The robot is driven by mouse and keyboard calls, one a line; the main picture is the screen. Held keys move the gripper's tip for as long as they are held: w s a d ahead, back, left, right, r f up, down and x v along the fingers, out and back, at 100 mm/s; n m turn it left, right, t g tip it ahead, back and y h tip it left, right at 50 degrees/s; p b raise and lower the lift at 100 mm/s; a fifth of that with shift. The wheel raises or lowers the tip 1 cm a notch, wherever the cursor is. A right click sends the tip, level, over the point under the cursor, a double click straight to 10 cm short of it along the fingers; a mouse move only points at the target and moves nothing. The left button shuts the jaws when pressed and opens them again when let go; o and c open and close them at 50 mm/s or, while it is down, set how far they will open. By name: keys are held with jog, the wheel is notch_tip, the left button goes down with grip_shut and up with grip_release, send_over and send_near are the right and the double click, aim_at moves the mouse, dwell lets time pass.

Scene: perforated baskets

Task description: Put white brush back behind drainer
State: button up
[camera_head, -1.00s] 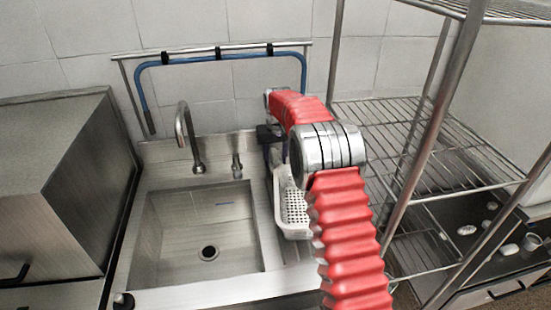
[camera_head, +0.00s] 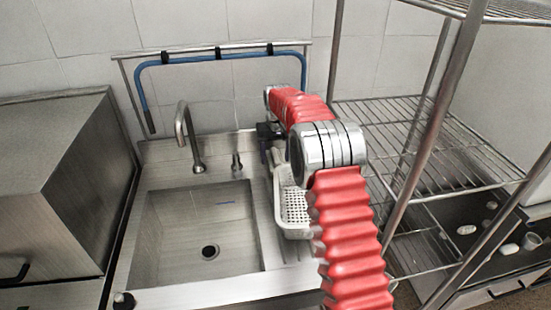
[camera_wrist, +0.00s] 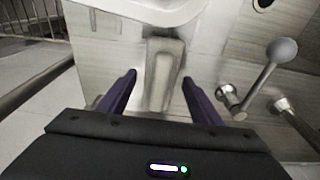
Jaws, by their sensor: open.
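The white drainer (camera_head: 293,222) is a perforated basket on the counter right of the sink, partly hidden by my arm. Its pale edge crosses the top of the wrist view (camera_wrist: 140,10). A pale, long brush (camera_wrist: 160,75) is behind the drainer, between my fingers in the wrist view. In the head view, a pale shape (camera_head: 279,156) below my gripper appears to be this brush. My gripper (camera_wrist: 158,78) is open, its two purple fingers on either side of the brush with gaps visible. In the head view, my gripper (camera_head: 268,134) is behind the drainer, largely hidden.
The sink (camera_head: 200,235) with its faucet (camera_head: 186,135) and a small lever (camera_head: 237,163) lies to the left. A wire shelf rack (camera_head: 400,170) stands close on the right. A blue hose (camera_head: 215,58) hangs on the wall rail behind.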

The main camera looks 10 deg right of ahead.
aim_at(276, 158)
notch_tip(276, 158, up, 11)
jog(key=s, duration=0.1)
jog(key=shift+s, duration=0.35)
dwell(0.6)
jog(key=s+r+t, duration=0.1)
jog(key=s+r, duration=0.6)
jog(key=s, duration=0.4)
jog(key=s+r+t, duration=0.1)
jog(key=s+r, duration=0.6)
jog(key=s, duration=0.4)
jog(key=s+f+t, duration=0.1)
jog(key=s+f, duration=0.3)
jog(key=s, duration=0.8)
jog(key=s+f, duration=0.3)
jog(key=s, duration=0.9)
jog(key=shift+f+t, duration=0.35)
jog(key=shift+t, duration=0.05)
jog(key=shift+s, duration=0.1)
